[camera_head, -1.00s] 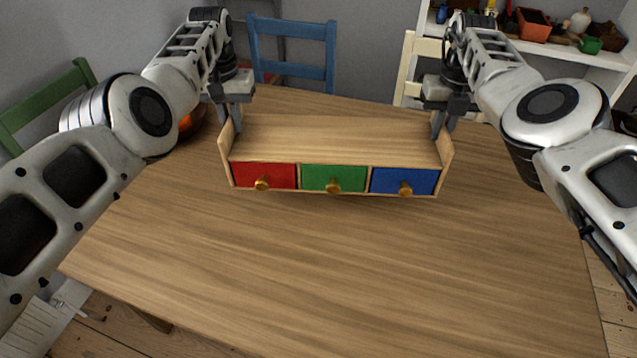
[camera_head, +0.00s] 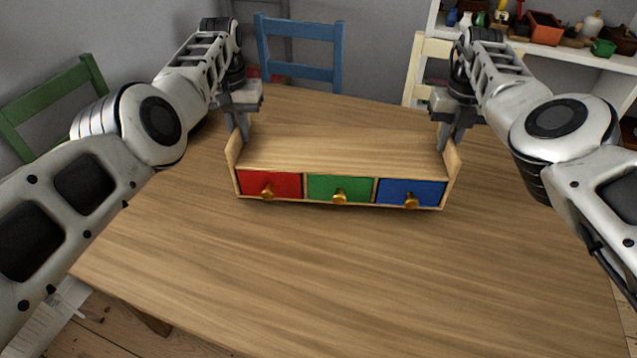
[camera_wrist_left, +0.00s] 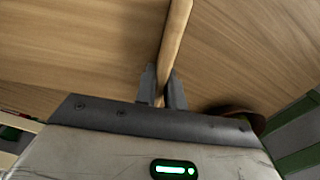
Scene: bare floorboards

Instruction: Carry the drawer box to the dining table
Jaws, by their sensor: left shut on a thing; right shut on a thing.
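The wooden drawer box (camera_head: 340,150) has a red, a green and a blue drawer with round brass knobs, all shut. It is level over the dining table (camera_head: 330,260); I cannot tell for sure whether its underside touches the top. My left gripper (camera_head: 238,128) is shut on its left side panel. The left wrist view shows that panel's edge (camera_wrist_left: 176,40) between the fingers (camera_wrist_left: 162,90). My right gripper (camera_head: 450,132) is shut on the right side panel. The finger tips are partly hidden by the panels.
A blue chair (camera_head: 298,72) stands behind the table, a green chair (camera_head: 50,105) at the left, and a cream chair (camera_head: 418,70) at the back right. A white shelf (camera_head: 560,55) holds pots and small items. The table's front half is clear.

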